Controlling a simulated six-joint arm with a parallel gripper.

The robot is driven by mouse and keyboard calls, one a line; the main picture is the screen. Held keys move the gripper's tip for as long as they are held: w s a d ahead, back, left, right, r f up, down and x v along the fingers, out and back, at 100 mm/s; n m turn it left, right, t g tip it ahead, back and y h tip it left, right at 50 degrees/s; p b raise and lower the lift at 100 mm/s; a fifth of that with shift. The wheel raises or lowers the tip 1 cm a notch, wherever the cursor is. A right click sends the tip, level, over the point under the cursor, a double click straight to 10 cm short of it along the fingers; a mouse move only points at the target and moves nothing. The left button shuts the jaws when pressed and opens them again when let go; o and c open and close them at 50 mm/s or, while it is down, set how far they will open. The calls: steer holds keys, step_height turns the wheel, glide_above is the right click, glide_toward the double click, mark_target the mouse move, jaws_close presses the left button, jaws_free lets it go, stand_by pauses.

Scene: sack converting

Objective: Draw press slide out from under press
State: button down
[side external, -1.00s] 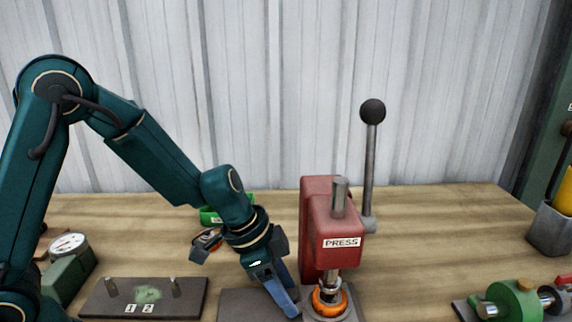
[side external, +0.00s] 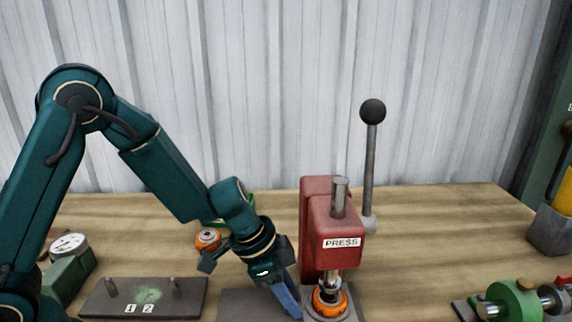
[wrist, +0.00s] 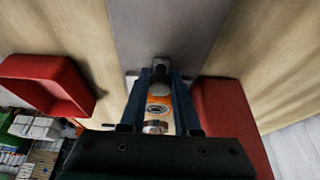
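The red press (side external: 330,230) stands on the table with its lever upright. Below its ram an orange ring-shaped part (side external: 330,301) sits on the grey press slide. A grey plate (side external: 240,303) reaches left from the press; it also shows as a grey strip (wrist: 165,30) in the wrist view. My gripper (side external: 292,311) points down just left of the press. In the wrist view my gripper's (wrist: 161,78) fingers are apart, with a small round knob (wrist: 160,69) between their tips. Contact with the knob cannot be told. The orange part (wrist: 158,104) shows between the fingers.
A dark plate (side external: 145,299) marked 1 and 2 lies to the left, beside a dial gauge (side external: 68,245). Another orange part (side external: 208,239) is behind my wrist. Green clamp-like hardware (side external: 515,300) stands at right. The table right of the press is largely clear.

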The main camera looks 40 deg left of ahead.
mark_target(256, 311)
steer(key=shift+s+a+f, duration=0.1)
steer(key=shift+s, duration=0.05)
steer(key=shift+s+a, duration=1.25)
steer(key=shift+a, duration=0.05)
steer(key=shift+s+a, duration=1.3)
steer(key=c, duration=0.7)
jaws_free()
steer(key=shift+w, duration=0.1)
